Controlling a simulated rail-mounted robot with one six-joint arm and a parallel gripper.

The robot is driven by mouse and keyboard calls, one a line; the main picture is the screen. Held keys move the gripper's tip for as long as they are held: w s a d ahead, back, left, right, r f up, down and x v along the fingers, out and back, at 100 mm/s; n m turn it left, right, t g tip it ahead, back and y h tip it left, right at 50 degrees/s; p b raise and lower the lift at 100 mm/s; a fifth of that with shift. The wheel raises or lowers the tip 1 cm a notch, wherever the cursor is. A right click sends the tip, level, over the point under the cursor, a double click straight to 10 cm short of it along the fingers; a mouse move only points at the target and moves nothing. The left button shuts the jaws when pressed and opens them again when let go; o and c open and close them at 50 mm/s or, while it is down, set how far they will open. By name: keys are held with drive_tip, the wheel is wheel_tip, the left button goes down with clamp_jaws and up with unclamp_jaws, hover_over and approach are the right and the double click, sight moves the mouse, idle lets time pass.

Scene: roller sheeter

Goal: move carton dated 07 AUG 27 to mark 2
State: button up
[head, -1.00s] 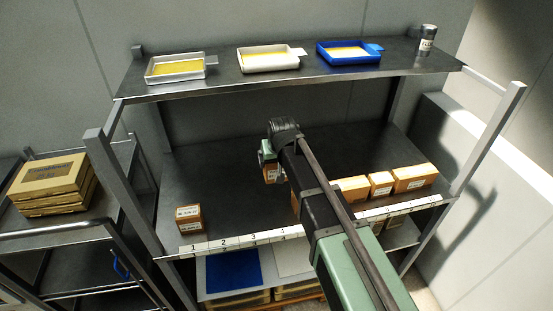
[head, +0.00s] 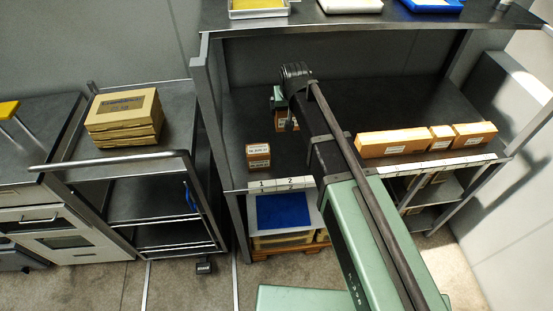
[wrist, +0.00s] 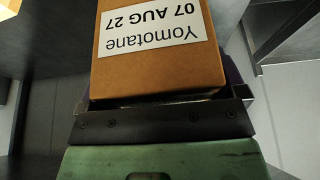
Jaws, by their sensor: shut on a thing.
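The carton dated 07 AUG 27 (wrist: 158,55) fills the upper middle of the wrist view, its label upside down. My gripper (wrist: 160,100) is shut on it. In the head view the carton (head: 281,121) shows partly behind my arm, with my gripper (head: 279,98) at it, over the back of the middle shelf. Mark 2 (head: 291,182) is on the shelf's front edge, just right of mark 1 (head: 262,185).
A small carton (head: 258,157) stands on the shelf behind mark 1. A long carton (head: 393,143) and two shorter ones stand in a row at right. The upper shelf (head: 320,20) holds trays above. A cart (head: 110,168) with stacked boxes stands at left.

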wheel_tip(320, 180, down, 20)
drive_tip(key=b, duration=1.9)
drive_tip(key=shift+r+p, duration=0.25)
drive_tip(key=shift+p, duration=0.05)
drive_tip(key=shift+f, duration=0.25)
drive_tip(key=o, duration=0.7)
drive_tip(key=shift+r, duration=0.1)
drive_tip(key=shift+r, duration=0.35)
drive_tip(key=p+v, duration=1.1)
drive_tip(key=shift+s+r, duration=0.2)
drive_tip(key=shift+r, duration=0.05)
